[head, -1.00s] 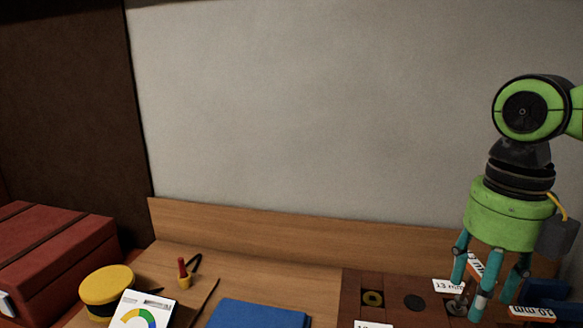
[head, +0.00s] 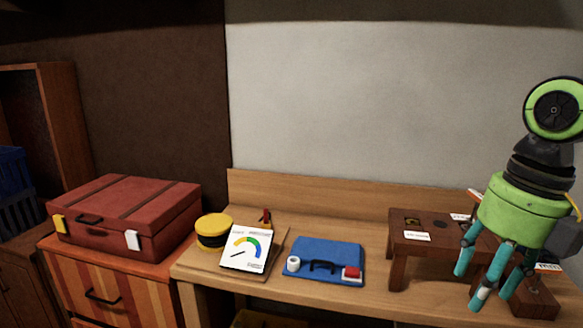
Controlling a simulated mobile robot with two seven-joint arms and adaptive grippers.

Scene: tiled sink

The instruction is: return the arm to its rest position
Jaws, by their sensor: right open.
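My right gripper (head: 496,285) comes in at the right edge of the head view, with a green body and teal fingers pointing down. Its fingers are spread apart and nothing shows between them. It hangs in front of a small dark wooden stand (head: 437,243) with labelled round slots on its top, and hides the stand's right part. I cannot tell whether the fingers touch the stand. My left gripper is not in view.
A wooden bench (head: 350,216) carries a blue mat (head: 330,247) with small items, a gauge card (head: 246,249) and a yellow round tin (head: 213,229). A red case (head: 125,215) sits on a cabinet (head: 130,290) at left. The bench between mat and stand is clear.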

